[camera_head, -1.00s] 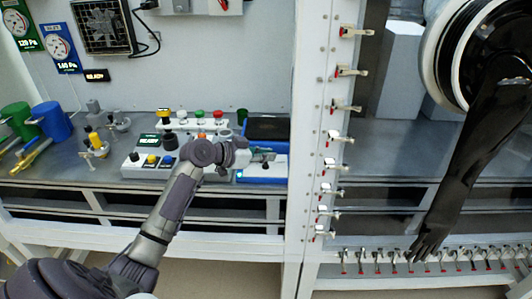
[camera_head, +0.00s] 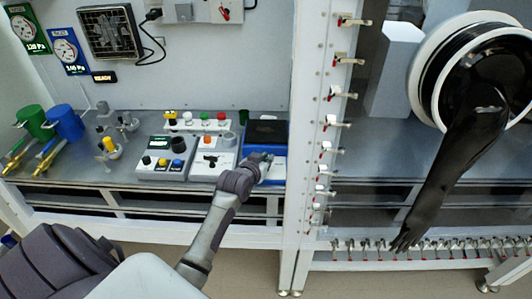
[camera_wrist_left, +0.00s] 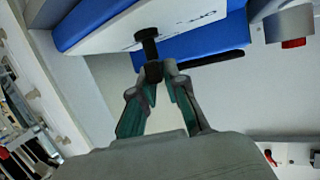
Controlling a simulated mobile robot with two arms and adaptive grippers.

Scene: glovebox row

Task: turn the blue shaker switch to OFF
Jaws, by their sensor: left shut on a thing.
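The blue shaker (camera_head: 280,151) stands on the grey bench beside the white post, with a black top and a pale front panel. It also shows in the left wrist view (camera_wrist_left: 215,46), its white panel carrying small lettering that I cannot read. A black switch lever (camera_wrist_left: 147,37) sticks out from that panel. My left gripper (camera_head: 266,158) is at the shaker's front. In the left wrist view, its fingertips (camera_wrist_left: 162,68) are closed on the outer end of the lever. The fingers hide the switch in the head view. My right gripper is not in view.
A control box (camera_head: 166,165) with coloured knobs and a white box (camera_head: 213,165) with a black handle stand left of the shaker. The white post (camera_head: 307,130) with clamps stands close on the right.

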